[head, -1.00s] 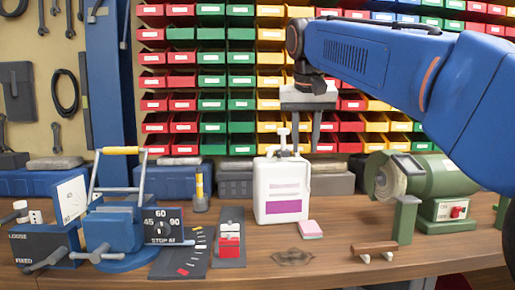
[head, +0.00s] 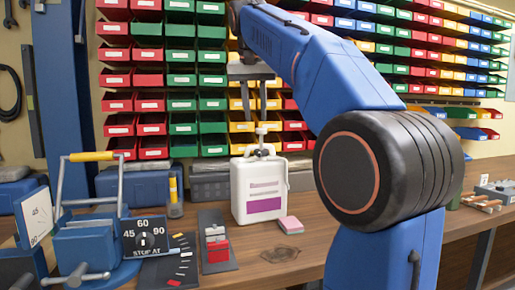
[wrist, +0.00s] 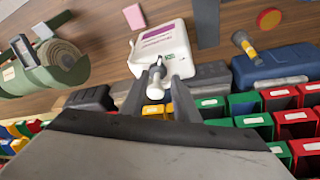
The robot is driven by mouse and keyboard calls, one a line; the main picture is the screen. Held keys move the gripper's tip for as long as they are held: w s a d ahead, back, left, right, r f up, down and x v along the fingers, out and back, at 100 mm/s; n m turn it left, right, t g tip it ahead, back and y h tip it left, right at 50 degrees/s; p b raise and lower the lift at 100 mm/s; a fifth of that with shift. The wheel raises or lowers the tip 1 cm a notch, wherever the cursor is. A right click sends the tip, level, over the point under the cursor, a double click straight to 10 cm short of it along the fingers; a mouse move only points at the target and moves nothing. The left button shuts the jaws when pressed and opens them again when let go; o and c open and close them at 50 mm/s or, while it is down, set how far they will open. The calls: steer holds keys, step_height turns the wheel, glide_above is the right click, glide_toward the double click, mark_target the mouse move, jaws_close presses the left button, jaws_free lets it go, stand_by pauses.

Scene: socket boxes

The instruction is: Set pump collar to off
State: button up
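A white pump bottle (head: 258,190) with a purple label stands upright on the bench. Its pump head and neck (head: 262,146) rise from the top; the collar's setting is too small to read. In the wrist view the bottle (wrist: 165,45) lies beyond the fingers, with the white pump head (wrist: 154,85) between them. My gripper (head: 254,112) is open and empty, its fingers pointing down just above the pump head in the head view. In the wrist view my gripper's fingers (wrist: 160,82) are spread either side of the pump, with no clear contact.
A pink sponge (head: 290,224) lies right of the bottle. A red switch block (head: 216,246) and a dial fixture (head: 145,236) stand to the left. Colored bins (head: 180,80) fill the wall behind.

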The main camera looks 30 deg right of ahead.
mark_target(259, 152)
steer(key=x, duration=1.2)
steer(key=shift+d+f, duration=0.1)
steer(key=shift+f, duration=0.25)
jaws_close()
